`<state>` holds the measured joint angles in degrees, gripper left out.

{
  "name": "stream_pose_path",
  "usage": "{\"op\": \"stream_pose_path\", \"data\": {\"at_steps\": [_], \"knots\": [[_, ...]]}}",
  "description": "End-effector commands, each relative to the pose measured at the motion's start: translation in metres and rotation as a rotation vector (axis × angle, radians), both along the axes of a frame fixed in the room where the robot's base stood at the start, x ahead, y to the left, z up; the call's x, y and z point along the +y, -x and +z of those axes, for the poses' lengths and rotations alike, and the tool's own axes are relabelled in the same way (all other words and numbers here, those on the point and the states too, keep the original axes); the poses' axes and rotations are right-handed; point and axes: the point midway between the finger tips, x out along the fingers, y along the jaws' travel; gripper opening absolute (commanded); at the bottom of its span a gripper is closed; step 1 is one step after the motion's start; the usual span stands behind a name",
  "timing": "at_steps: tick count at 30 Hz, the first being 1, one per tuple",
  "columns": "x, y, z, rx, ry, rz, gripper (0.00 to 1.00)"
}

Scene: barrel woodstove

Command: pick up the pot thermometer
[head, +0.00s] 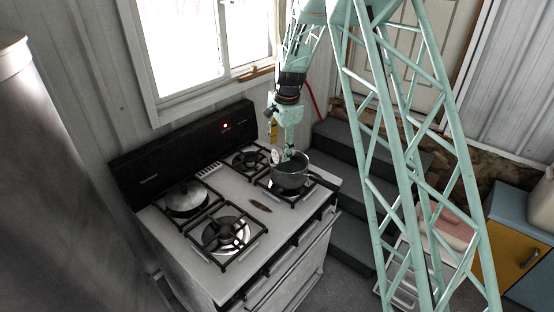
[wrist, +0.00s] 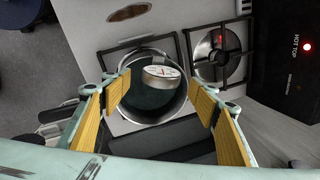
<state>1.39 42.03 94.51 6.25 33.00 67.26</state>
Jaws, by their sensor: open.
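The pot thermometer, with a round white dial, shows at the far rim of the pot in the wrist view (wrist: 161,74). In the head view its pale dial (head: 277,156) is at the pot's upper left, beside my gripper. The dark-filled metal pot (head: 290,179) stands on the right front burner and also fills the middle of the wrist view (wrist: 150,106). My gripper (wrist: 160,80) is open and points down over the pot, its yellow-padded fingers on either side of the dial with gaps. The thermometer's stem is hidden. In the head view the gripper (head: 287,152) is just above the pot.
The white stove (head: 180,246) has black grates. A lidded pan (head: 187,198) sits on the left rear burner. A small oval item (head: 260,207) lies mid-stovetop. The black back panel (head: 185,152) rises behind, and dark steps (head: 350,205) are to the right.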

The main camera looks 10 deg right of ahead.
Motion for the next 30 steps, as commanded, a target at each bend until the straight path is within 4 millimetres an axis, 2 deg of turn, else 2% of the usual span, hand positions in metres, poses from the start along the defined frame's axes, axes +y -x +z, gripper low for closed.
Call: {"op": "stream_pose_path", "data": {"at_steps": [8, 21, 30], "knots": [[0.0, -0.002, -0.006, 0.001, 0.0, 0.0, 0.55], [0.0, -0.01, -0.04, 0.001, 0.0, 0.0, 0.55], [0.001, -0.012, -0.051, 0.0, 0.0, 0.0, 0.55]]}}
